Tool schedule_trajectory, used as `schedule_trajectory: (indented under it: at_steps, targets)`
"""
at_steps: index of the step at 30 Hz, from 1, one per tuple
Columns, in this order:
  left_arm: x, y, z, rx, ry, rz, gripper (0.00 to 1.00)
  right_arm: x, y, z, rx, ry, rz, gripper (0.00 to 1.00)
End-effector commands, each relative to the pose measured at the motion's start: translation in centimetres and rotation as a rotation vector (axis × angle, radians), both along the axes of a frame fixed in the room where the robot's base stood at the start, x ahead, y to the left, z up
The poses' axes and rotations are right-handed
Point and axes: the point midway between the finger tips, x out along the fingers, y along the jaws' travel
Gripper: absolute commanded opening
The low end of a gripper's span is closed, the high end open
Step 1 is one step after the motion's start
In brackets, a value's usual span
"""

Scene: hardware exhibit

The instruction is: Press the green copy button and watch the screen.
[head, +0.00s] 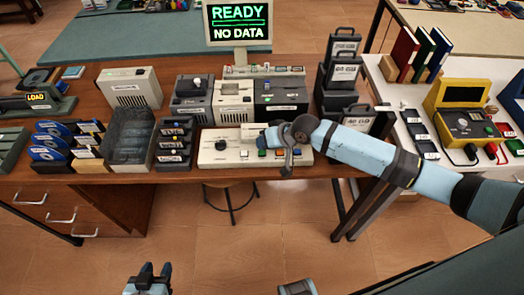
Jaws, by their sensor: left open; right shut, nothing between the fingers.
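The screen (239,47) stands at the back of the brown desk and reads "READY" over "NO DATA" in bright letters. A cream control panel (220,163) lies at the desk's front edge, with a dark round knob and a row of small buttons. A green button (262,153) shows in that row, just left of my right gripper. My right gripper (287,168) is shut and empty, pointing down over the panel's right part. It hides some of the panel; contact with a button cannot be told. My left gripper (148,274) is open and empty, low in front of the desk.
Grey and cream machine units (233,101) stand behind the panel. Dark cartridges (342,75) stand to the right, and racks of blue cartridges (50,146) to the left. A stool (229,184) is under the desk. A white table (400,95) with a yellow device (465,121) stands at right.

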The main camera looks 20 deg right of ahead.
Motion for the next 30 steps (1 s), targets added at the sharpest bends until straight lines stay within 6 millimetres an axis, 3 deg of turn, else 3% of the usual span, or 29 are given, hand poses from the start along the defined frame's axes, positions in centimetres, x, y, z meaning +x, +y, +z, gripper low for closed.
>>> schedule_trajectory:
  at_steps: [30]
  targets:
    - [0.0, 0.0, 0.0, 0.001, 0.002, 0.001, 0.43, 0.0, 0.0, -1.1, 0.0, 0.0, 0.0, 0.0]
